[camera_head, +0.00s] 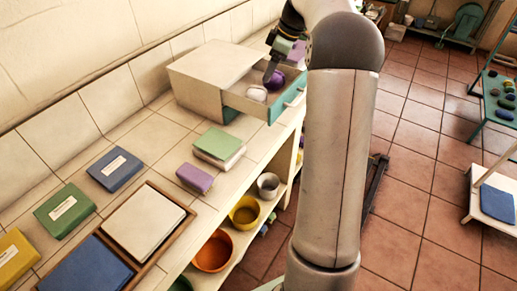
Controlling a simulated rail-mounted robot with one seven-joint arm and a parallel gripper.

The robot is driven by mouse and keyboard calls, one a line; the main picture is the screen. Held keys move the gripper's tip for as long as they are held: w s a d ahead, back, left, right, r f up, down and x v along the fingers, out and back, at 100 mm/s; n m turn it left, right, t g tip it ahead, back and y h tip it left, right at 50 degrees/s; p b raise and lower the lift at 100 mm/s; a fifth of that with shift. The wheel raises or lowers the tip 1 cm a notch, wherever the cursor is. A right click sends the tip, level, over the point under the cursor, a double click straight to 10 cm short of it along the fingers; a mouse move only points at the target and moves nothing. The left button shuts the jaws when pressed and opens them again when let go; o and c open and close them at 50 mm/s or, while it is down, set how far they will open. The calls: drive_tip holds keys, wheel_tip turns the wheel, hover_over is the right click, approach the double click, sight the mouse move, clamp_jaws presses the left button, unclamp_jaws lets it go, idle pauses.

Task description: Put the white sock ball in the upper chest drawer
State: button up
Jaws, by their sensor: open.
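The small cream chest (205,88) stands on the tiled counter against the wall. Its drawer with a teal front (289,105) is pulled out. The white sock ball (256,94) appears to rest inside the open drawer, near its left end. A purple ball (276,80) lies beside it, to the right. My gripper (274,70) is over the drawer, open, with a dark finger just above and close to the balls. Whether it touches either one I cannot tell. My arm hides part of the area right of the chest.
A green-topped block (217,143) and a purple block (195,178) lie on the counter before the chest. Blue, green and yellow books and a wooden tray (192,214) are nearer. Bowls, one orange (214,251), sit on the shelf below.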

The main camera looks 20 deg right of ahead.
drive_tip(key=s+a+f+m+g+h, duration=0.15)
drive_tip(key=s+a+m, duration=0.35)
drive_tip(key=s+a, duration=1.1)
drive_tip(key=s+a+f+m+h, duration=0.1)
drive_tip(key=s+f, duration=0.3)
drive_tip(key=s, duration=0.5)
drive_tip(key=s+a+f+m+h, duration=0.1)
drive_tip(key=s+a+f+m, duration=0.2)
drive_tip(key=s, duration=0.6)
drive_tip(key=shift+s+a+f+m, duration=0.15)
drive_tip(key=shift+a+f+m, duration=0.2)
drive_tip(key=shift+a+m, duration=0.35)
drive_tip(key=shift+g, duration=0.25)
